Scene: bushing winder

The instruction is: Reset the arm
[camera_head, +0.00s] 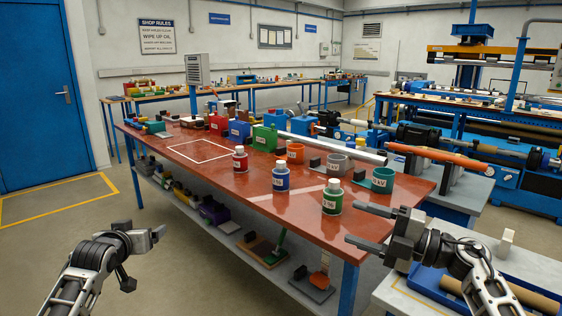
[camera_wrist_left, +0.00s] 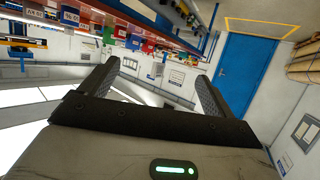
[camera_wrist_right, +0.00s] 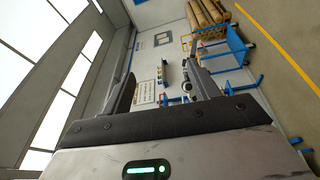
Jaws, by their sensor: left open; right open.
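My right gripper (camera_head: 370,228) is open and empty at the right, in front of the near end of the red table (camera_head: 213,168). Its two fingers also show apart in the right wrist view (camera_wrist_right: 160,88), with nothing between them. My left gripper (camera_head: 155,236) is raised at the lower left over open floor, apart from the table. In the left wrist view its fingers (camera_wrist_left: 155,85) stand wide apart and hold nothing.
Red (camera_head: 240,159), blue (camera_head: 282,178) and green (camera_head: 332,197) bottles stand on the table near orange, grey and teal cups. A lower shelf (camera_head: 215,229) holds several parts. A grey bench (camera_head: 520,262) stands at the right. Floor at the left is clear.

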